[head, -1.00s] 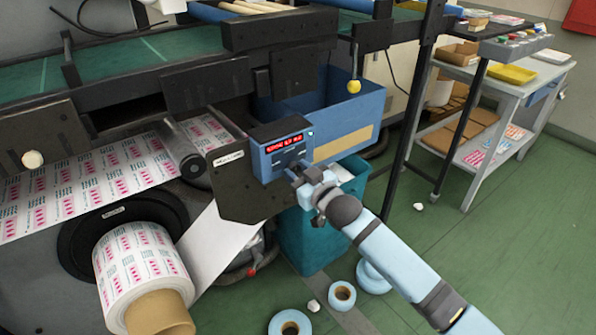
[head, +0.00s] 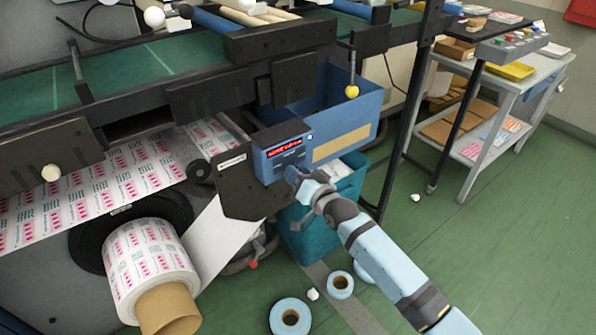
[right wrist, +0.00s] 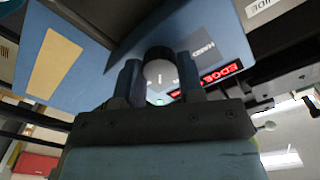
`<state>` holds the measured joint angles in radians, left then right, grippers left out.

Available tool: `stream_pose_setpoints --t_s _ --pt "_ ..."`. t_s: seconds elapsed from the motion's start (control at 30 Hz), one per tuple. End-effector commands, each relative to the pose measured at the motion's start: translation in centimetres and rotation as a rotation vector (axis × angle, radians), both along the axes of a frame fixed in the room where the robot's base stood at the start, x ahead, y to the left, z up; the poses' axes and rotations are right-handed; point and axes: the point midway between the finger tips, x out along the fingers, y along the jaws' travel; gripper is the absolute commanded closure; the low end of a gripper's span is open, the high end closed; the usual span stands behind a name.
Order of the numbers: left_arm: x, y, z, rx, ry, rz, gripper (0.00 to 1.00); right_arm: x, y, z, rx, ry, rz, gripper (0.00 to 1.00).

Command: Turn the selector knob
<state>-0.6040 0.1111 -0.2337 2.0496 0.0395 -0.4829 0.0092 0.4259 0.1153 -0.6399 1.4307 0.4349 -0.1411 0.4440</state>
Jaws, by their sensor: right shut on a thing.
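The selector knob (right wrist: 159,72) is a dark round knob with a pale mark on its face, on the underside-looking front of a blue control box (head: 268,165) with a red lit display. In the right wrist view it sits between the two dark fingers of my right gripper (right wrist: 160,82), which is shut on it. In the head view my right gripper (head: 299,181) is at the lower right of the box and hides the knob. My left gripper is not in view.
A dark plate (head: 240,188) stands beside the box. A blue bin (head: 350,115) is behind it and a teal bin (head: 318,230) below. A printed roll (head: 150,260) is at left. Loose blue rolls (head: 290,317) lie on the floor. Green floor at right is mostly clear.

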Motion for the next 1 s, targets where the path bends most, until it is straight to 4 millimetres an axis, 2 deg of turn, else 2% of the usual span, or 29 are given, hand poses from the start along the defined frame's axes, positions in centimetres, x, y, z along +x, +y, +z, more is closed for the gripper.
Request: stream_pose_setpoints --t_s 0.67,0.7,0.8,1.0 --pt "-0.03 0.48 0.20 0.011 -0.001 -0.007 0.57 0.02 0.00 0.02 0.057 0.041 0.000 0.88" --pt "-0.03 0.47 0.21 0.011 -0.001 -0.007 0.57 0.02 0.01 0.01 0.057 0.041 0.000 0.60" --pt "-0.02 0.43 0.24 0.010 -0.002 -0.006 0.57 0.02 0.00 0.02 0.056 0.041 0.000 0.39" --pt "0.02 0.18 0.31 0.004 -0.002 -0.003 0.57 0.01 0.00 0.01 0.055 0.040 0.000 0.39"
